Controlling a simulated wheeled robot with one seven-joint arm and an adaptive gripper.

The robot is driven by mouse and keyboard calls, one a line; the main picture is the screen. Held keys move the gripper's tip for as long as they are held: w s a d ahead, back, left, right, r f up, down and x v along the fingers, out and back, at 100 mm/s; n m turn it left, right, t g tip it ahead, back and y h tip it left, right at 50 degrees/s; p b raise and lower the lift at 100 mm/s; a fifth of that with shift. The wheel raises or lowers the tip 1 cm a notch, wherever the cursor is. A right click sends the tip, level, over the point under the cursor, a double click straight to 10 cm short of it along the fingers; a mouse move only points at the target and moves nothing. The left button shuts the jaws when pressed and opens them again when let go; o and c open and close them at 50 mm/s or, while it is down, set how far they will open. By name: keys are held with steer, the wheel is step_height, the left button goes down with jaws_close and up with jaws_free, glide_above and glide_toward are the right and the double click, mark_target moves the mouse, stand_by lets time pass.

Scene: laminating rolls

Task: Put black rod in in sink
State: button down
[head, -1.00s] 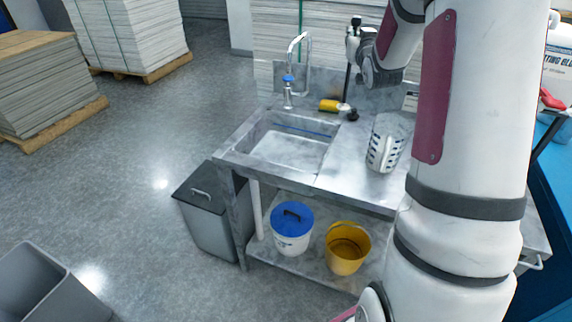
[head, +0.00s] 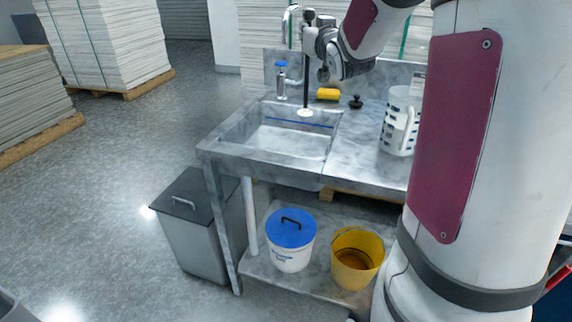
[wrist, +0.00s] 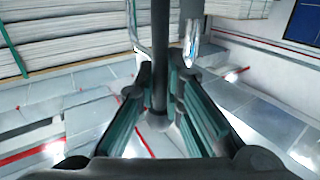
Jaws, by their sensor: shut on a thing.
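The black rod (head: 306,88) stands upright in my gripper (head: 312,42), with a pale round piece at its lower end. That end appears over the back right part of the metal sink (head: 285,144); I cannot tell whether it touches anything. In the wrist view the rod (wrist: 160,60) runs between the two fingers of my gripper (wrist: 160,95), which are closed on it. The sink basin looks empty apart from a thin blue line along its back wall.
A yellow sponge (head: 328,94), a black stopper (head: 356,102) and a white slotted holder (head: 401,125) are on the counter. A blue-lidded bucket (head: 291,245) and a yellow bucket (head: 356,262) stand below.

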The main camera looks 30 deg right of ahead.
step_height(320, 180, down, 15)
steer(key=a+b, duration=0.2)
steer(key=b, duration=0.5)
steer(key=w+d+f, duration=0.2)
steer(key=w, duration=0.5)
steer(key=shift+w+y+b, duration=0.2)
steer(key=shift+y+b, duration=0.1)
steer(key=shift+b, duration=0.1)
steer(key=shift+d+f, duration=0.1)
steer(key=shift+f, duration=0.1)
steer(key=c, duration=2.1)
jaws_free()
steer(key=shift+f, duration=0.1)
steer(key=shift+c, duration=0.2)
steer(key=o, duration=0.4)
steer(key=shift+o, duration=0.2)
